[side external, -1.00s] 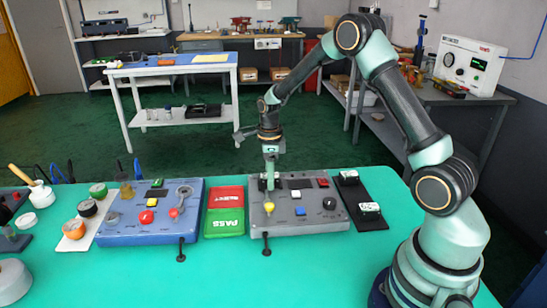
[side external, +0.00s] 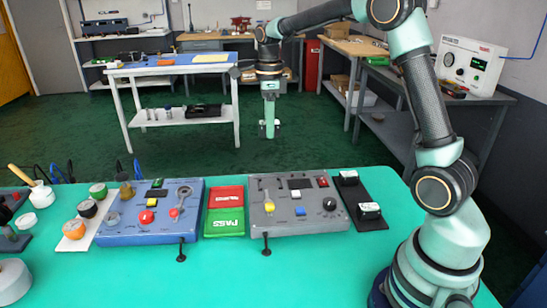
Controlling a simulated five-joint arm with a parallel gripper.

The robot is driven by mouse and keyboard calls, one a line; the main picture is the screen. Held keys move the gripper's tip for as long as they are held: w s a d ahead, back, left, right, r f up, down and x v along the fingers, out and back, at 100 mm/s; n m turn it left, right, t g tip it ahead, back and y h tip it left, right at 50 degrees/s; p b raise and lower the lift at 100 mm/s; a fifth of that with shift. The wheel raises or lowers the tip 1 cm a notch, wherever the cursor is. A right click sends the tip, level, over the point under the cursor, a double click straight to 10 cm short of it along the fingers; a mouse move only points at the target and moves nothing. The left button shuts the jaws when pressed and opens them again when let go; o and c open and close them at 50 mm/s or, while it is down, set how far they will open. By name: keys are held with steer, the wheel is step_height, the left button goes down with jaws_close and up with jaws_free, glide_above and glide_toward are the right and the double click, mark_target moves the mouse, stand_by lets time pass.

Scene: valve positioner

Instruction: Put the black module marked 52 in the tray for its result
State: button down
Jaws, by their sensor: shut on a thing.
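My gripper (side external: 269,131) is raised high behind the grey panel, pointing down, shut on a small dark thing that is mostly hidden by the fingers. It appears to be a black module, but no number on it can be read. The red tray (side external: 226,194) and the green tray (side external: 224,222) marked PASS lie between the two panels, the red one behind the green. Both look empty. The grey panel (side external: 318,219) has a yellow-tipped lever (side external: 268,204), a dark display (side external: 299,184) and a black knob (side external: 329,204).
A black rack (side external: 374,224) right of the grey panel holds two black modules with white labels, too small to read. The blue panel (side external: 137,232) stands left of the trays. Jars and a white tape roll (side external: 14,279) are farther left.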

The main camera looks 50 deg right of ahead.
step_height(320, 180, up, 3)
steer(key=shift+f, duration=0.15)
steer(key=shift+a+r, duration=0.25)
steer(key=w+a+f, duration=0.2)
steer(key=a+f, duration=0.1)
steer(key=a, duration=1.2)
glide_above(225, 223)
step_height(225, 223, down, 15)
steer(key=shift+r, duration=0.1)
steer(key=shift+f, duration=2.55)
steer(key=shift+c, duration=2.1)
jaws_free()
steer(key=shift+f, duration=0.1)
